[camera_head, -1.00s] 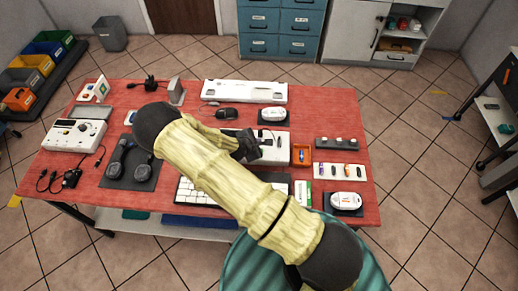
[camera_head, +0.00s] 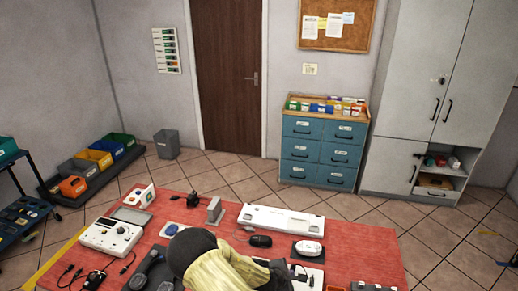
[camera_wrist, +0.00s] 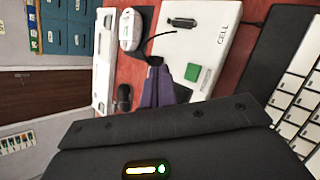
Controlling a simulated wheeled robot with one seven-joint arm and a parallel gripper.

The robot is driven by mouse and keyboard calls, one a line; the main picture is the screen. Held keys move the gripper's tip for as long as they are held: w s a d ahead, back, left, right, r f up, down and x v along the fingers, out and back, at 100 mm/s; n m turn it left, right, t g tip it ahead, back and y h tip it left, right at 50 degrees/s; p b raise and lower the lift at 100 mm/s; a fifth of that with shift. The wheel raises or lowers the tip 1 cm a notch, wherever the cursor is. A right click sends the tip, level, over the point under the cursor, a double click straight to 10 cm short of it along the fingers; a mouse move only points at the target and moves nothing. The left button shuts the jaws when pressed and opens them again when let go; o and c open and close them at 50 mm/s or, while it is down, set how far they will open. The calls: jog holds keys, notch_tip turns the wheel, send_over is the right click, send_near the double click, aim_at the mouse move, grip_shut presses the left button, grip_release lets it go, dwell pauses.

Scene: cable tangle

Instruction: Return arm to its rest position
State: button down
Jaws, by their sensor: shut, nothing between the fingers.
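My arm in its yellow sleeve shows at the bottom of the head view, over the red table (camera_head: 365,245), cut off by the lower edge. My gripper (camera_wrist: 157,68) is shut and empty in the wrist view. It is over the workbench, beside a white board marked CELL (camera_wrist: 222,38) with a green block (camera_wrist: 193,72) and a small dark connector (camera_wrist: 182,22) on it. In the head view only a dark part of the gripper shows beside the sleeve. How far the gripper is above the table cannot be told.
A white keyboard-like bar (camera_head: 281,219), a black mouse (camera_head: 261,241), a white device on a dark pad (camera_head: 308,247) and a white control box (camera_head: 110,236) lie on the table. Blue drawers (camera_head: 322,150) stand behind.

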jog(key=s+r+m+g+y+b, duration=0.1)
jog(key=s+r+m+g+y, duration=0.1)
jog(key=s+r+m, duration=0.7)
jog(key=s+r+m+g+y+b, duration=0.1)
jog(key=s+r+m+y, duration=0.3)
jog(key=s+r+m, duration=0.5)
notch_tip(320, 180, up, 6)
jog(key=shift+s+d+r+g, duration=0.2)
jog(key=shift+s+d+g, duration=0.35)
jog(key=shift+s, duration=0.45)
jog(key=shift+a, duration=0.1)
